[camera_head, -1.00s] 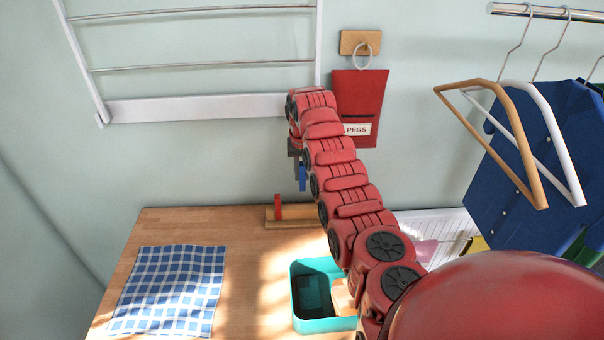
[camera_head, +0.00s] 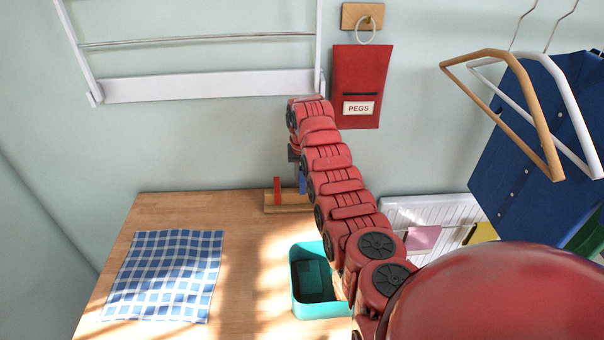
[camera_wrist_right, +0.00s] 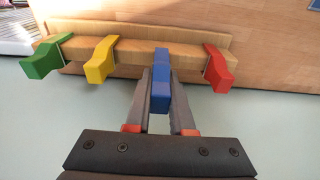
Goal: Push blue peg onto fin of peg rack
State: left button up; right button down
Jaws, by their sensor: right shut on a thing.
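My right gripper (camera_wrist_right: 160,92) is shut on the blue peg (camera_wrist_right: 160,75). The peg's far end meets or overlaps the wooden peg rack (camera_wrist_right: 134,58) in the right wrist view, between the yellow peg (camera_wrist_right: 102,60) and the red peg (camera_wrist_right: 217,68). I cannot tell how far it sits on a fin. A green peg (camera_wrist_right: 47,60) is at the rack's left end. In the head view my right gripper (camera_head: 297,165) is mostly hidden by its arm, with a bit of the blue peg (camera_head: 302,182) showing near the rack (camera_head: 285,206). My left gripper is out of view.
A teal bin (camera_head: 318,310) and a checked cloth (camera_head: 165,275) are on the wooden table (camera_head: 245,250). A red pegs bag (camera_head: 357,85) hangs on the wall. Hangers (camera_head: 510,110) and a blue shirt (camera_head: 530,150) hang at right.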

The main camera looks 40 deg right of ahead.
jog(key=shift+f+b, duration=0.7)
jog(key=shift+f, duration=0.75)
dwell(0.3)
jog(key=c, duration=0.7)
grip_release()
jog(key=shift+a, duration=0.15)
jog(key=shift+s, duration=0.15)
jog(key=shift+d+r, duration=0.35)
jog(key=shift+r, duration=0.2)
jog(key=shift+a+r, duration=0.2)
jog(key=shift+r, duration=0.75)
jog(key=shift+w+r, duration=0.2)
jog(key=shift+r, duration=1.8)
